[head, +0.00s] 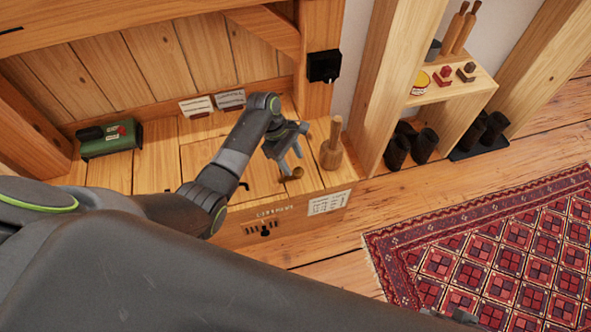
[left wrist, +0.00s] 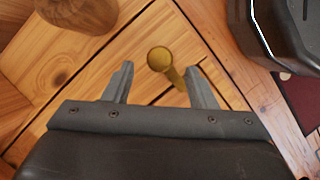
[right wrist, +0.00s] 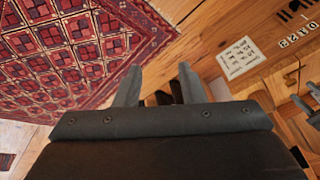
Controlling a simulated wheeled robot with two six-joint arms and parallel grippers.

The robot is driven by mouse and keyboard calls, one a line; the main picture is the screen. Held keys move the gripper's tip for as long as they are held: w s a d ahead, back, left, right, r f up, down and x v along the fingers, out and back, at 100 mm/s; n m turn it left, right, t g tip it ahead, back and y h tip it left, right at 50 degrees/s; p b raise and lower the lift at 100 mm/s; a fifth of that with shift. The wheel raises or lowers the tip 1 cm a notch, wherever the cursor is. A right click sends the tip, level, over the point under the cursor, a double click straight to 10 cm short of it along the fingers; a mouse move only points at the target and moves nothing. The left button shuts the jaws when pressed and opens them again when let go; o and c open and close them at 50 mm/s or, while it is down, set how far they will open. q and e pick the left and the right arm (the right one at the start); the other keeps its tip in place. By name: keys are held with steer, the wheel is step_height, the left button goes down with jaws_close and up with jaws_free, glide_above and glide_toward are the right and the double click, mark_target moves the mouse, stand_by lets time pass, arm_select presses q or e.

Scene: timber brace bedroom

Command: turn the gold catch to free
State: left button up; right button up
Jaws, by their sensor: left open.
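The gold catch (head: 296,173) is a small round knob on a short stem, on the wooden bench top near its front right. In the left wrist view the catch (left wrist: 159,58) shows its round head, with the stem running toward the right finger. My left gripper (head: 288,171) is open over the catch. Its two fingertips (left wrist: 160,68) lie on either side of the knob in the picture; I cannot tell whether either touches it. My right gripper (right wrist: 160,69) is open and empty, over the floor away from the bench.
A wooden pestle-shaped piece (head: 332,148) stands just right of the catch. A green box (head: 110,139) sits at the bench's left, and cards (head: 230,99) lean at its back. A black box (head: 323,66) is on the post. A red patterned rug (head: 490,255) covers floor at right.

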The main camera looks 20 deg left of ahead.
mark_target(297, 171)
arm_select(q)
steer(key=x, duration=0.2)
steer(key=shift+f+b, duration=0.35)
steer(key=shift+s+d+f, duration=0.1)
steer(key=shift+d+f, duration=0.15)
steer(key=shift+f, duration=0.1)
arm_select(e)
steer(key=shift+w+r+t, duration=0.9)
steer(key=shift+w+r, duration=0.2)
steer(key=shift+w, duration=0.1)
arm_select(q)
steer(key=c, duration=1)
steer(key=shift+o, duration=0.2)
arm_select(e)
steer(key=shift+s, duration=0.15)
